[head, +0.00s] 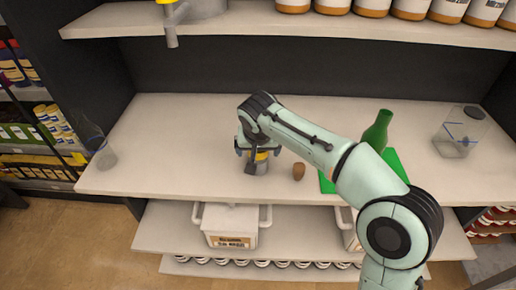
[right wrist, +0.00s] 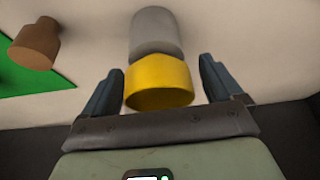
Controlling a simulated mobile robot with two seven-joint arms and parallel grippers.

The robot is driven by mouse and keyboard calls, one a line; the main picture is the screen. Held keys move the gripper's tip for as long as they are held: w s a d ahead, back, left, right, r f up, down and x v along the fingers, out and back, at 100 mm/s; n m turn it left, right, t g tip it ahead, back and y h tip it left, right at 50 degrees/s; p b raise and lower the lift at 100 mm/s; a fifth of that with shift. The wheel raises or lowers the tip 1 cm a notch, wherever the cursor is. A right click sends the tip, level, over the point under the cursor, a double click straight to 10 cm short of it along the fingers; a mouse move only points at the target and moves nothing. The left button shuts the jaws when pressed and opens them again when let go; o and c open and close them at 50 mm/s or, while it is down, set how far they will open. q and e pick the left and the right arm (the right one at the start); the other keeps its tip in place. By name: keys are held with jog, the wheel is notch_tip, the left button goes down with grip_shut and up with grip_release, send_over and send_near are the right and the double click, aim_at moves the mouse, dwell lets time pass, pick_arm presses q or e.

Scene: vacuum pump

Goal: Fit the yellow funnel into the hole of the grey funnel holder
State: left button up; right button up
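A yellow, wide-mouthed part (right wrist: 160,80), which looks like the funnel, sits against a grey cylinder (right wrist: 155,32) in the right wrist view. In the head view this grey and yellow piece (head: 261,168) stands on the middle shelf under my right gripper (head: 258,148), partly hidden by it. My right gripper is open in the wrist view (right wrist: 162,66), its fingers on either side of the yellow part with gaps. A grey fixture (head: 171,37) with a yellow bit hangs at the upper shelf's front edge; whether it is the holder I cannot tell. My left gripper is not in view.
A brown cork (head: 299,171) stands just right of the gripper. A green bottle (head: 378,130) stands on a green mat (head: 392,158). Clear vessels stand at the left (head: 102,155) and right (head: 458,140).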

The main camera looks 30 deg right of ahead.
jog(key=p+v, duration=0.2)
jog(key=v, duration=1.1)
jog(key=shift+r, duration=0.15)
jog(key=shift+s+a, duration=0.1)
jog(key=shift+s, duration=0.05)
